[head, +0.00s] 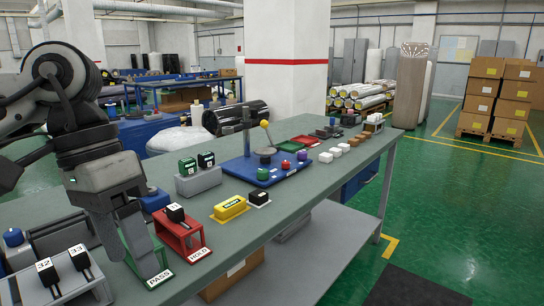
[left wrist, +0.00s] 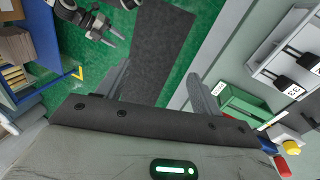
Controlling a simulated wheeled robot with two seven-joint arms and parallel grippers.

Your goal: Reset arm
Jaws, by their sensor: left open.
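My left arm enters the head view from the left. Its gripper (head: 125,228) points down over the near left part of the workbench, by the green PASS tray (head: 148,268), which it partly hides. In the left wrist view the two fingers (left wrist: 160,88) are spread wide with nothing between them; floor and a dark mat show beyond. A dark gripper, which looks like my right one (left wrist: 108,36), appears small at the top left of the left wrist view, above the green floor. Its jaw state is unclear.
Beside the left gripper stand a red HOLD rack (head: 182,240) with a black-topped piece and a grey rack (head: 62,282) labelled 32 and 33. A yellow block (head: 230,208) and a blue fixture (head: 265,170) stand farther along the workbench (head: 325,190). Open floor lies to the right.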

